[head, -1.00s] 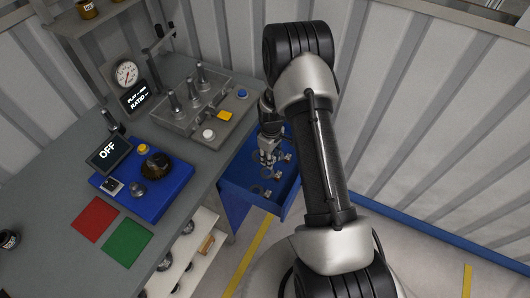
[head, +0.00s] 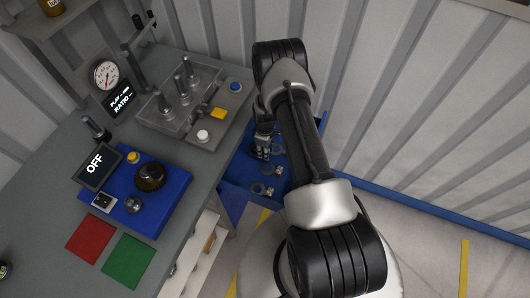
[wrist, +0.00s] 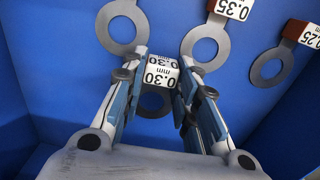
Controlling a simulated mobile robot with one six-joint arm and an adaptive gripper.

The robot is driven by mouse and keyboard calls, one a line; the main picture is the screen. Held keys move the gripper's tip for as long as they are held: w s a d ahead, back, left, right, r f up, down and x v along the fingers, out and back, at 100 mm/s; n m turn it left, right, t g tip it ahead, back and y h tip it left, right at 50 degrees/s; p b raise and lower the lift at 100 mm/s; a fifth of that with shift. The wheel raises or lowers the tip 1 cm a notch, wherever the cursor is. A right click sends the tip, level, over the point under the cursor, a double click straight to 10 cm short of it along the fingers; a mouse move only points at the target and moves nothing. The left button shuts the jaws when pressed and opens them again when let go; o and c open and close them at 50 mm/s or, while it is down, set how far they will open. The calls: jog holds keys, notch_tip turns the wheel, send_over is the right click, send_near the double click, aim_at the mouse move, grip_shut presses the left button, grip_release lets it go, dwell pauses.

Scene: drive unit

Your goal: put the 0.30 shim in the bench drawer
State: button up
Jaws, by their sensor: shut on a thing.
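The blue bench drawer (head: 234,171) is pulled open at the right end of the bench. My gripper (head: 262,153) reaches down into it. In the wrist view my gripper (wrist: 163,66) is shut on the white tag of the 0.30 shim (wrist: 160,73), whose grey ring (wrist: 154,108) shows between the fingers. The blue drawer floor (wrist: 235,98) lies behind it; I cannot tell whether the shim touches it. The 0.35 shim (wrist: 205,45) and the 0.25 shim (wrist: 270,67) lie close by to the right. Another ring (wrist: 119,27) lies to the left, its tag out of view.
The grey bench (head: 58,160) holds a blue unit (head: 172,210) with an OFF screen, red (head: 90,238) and green (head: 128,262) squares, and a fixture with a clear cover (head: 165,112). A corrugated wall (head: 400,110) stands behind the drawer. Open floor lies at right.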

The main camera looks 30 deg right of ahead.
jog(key=shift+f, duration=0.8)
jog(key=shift+f, duration=0.1)
jog(key=o, duration=1)
